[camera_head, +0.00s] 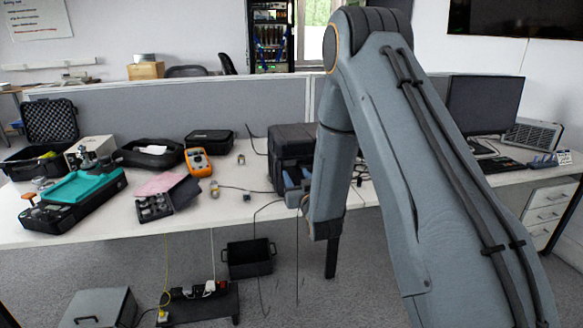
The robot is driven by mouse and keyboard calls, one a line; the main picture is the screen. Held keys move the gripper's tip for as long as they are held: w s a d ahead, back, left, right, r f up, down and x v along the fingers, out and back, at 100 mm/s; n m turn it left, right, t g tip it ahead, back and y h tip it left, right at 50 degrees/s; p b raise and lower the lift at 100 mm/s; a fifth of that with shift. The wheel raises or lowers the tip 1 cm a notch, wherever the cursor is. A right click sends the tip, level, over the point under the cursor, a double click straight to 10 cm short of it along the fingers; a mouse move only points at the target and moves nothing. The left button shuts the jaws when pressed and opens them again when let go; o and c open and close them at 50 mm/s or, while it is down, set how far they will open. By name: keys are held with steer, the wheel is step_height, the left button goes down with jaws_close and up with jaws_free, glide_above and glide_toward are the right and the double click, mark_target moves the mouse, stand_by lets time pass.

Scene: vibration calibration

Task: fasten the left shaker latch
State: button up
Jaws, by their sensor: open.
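A low black case with a teal top panel (88,186) stands at the left front of the white desk. It may be the shaker unit. A brown round knob (29,197) shows at its left end. The left latch is too small to make out. My arm comes down in front of the desk on the right of the picture, with its wrist low near the desk's front edge, well to the right of the teal-topped case. I cannot see my gripper's fingers.
A large black case (290,145) stands beside my arm. A black bin (249,262) and power strip (205,291) with cables are on the floor.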

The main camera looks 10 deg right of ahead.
mark_target(290, 165)
steer(key=w+p, duration=0.1)
steer(key=w, duration=0.6)
steer(key=shift+a, duration=0.15)
steer(key=c, duration=0.8)
